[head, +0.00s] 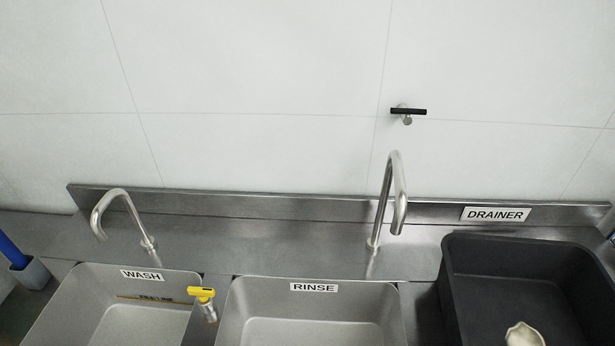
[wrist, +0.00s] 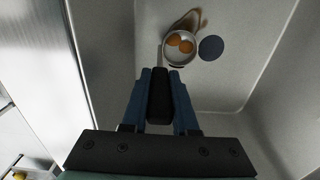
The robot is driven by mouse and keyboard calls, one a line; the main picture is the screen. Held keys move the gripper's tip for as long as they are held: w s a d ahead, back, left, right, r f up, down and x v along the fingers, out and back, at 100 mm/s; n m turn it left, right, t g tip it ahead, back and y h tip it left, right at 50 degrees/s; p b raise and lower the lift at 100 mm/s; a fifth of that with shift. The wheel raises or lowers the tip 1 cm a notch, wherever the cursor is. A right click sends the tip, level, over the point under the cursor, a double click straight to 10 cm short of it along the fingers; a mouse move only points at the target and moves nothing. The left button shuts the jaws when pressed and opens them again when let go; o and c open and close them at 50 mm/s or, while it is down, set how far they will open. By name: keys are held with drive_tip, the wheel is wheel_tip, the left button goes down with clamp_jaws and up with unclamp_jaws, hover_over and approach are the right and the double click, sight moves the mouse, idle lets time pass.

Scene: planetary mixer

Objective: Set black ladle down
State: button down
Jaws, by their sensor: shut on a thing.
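My gripper (wrist: 160,80) shows only in the wrist view, with its blue fingers shut on the black handle of the black ladle (wrist: 160,98). A thin grey stem runs up from the handle. Beyond the fingertips is a small round pale cup (wrist: 180,60) with two orange spots in it; I cannot tell for sure whether it is the ladle's bowl. Below is a light grey basin (wrist: 240,75); which one I cannot tell. The ladle and gripper do not show in the head view.
In the head view, the WASH basin (head: 75,315) and RINSE basin (head: 300,332) lie left of the dark DRAINER tub (head: 462,290). A pale object (head: 524,336) sits in the tub. Two taps (head: 118,198) (head: 395,195) rise behind. A dark disc (wrist: 211,47) lies in the basin under my gripper.

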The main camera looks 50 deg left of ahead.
drive_tip(key=c, duration=0.7)
unclamp_jaws()
drive_tip(key=shift+f, duration=0.1)
wheel_tip(320, 180, up, 12)
drive_tip(key=shift+r+p, duration=0.15)
drive_tip(key=shift+p, duration=0.25)
